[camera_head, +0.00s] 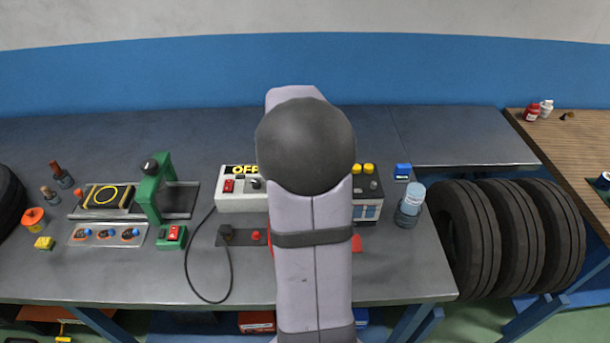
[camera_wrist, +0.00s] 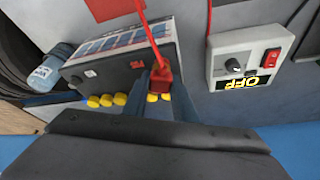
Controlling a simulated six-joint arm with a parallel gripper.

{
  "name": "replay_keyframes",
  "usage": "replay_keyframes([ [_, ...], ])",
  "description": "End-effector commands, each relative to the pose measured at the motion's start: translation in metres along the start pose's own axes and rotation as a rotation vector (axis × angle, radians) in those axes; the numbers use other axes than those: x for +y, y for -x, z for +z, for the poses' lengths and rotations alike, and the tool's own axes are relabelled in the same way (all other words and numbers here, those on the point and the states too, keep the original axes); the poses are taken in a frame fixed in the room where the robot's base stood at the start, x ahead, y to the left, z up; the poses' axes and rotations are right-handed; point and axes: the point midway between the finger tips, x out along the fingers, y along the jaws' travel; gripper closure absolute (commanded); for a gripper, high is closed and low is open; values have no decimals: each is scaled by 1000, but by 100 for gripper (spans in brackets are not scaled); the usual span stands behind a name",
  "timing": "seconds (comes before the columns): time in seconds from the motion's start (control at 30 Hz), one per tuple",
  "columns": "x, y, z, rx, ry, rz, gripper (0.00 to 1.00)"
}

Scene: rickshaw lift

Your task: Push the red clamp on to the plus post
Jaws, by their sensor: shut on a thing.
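The battery (camera_head: 367,211) stands on the bench, partly hidden behind my arm in the head view. In the wrist view the battery (camera_wrist: 118,68) shows a dark top, yellow caps and a small red mark. The red clamp (camera_wrist: 163,78), with its red cable running up the picture, is at the battery's right end. My gripper (camera_wrist: 160,100) is shut on the red clamp. The plus post is not visible; the clamp and fingers cover that corner, so I cannot tell whether the clamp touches it. My arm hides the gripper in the head view.
The charger (camera_head: 240,200) reads OFF and stands left of my arm; it also shows in the wrist view (camera_wrist: 250,55). A bottle (camera_head: 410,204) and a small blue box (camera_head: 402,171) stand right of the battery. A black cable (camera_head: 190,262) loops on the bench.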

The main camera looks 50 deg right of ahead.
Motion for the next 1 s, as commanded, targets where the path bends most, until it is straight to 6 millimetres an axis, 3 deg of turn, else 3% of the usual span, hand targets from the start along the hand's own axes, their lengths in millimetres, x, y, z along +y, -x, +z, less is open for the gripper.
replay_keyframes([
  [0.73,0,-7,3,0,0,0,97],
  [0.77,0,-7,3,0,0,0,68],
  [0.8,0,-7,3,0,0,0,59],
  [0.83,0,-7,3,0,0,0,54],
  [1.0,0,-7,3,0,0,0,54],
])
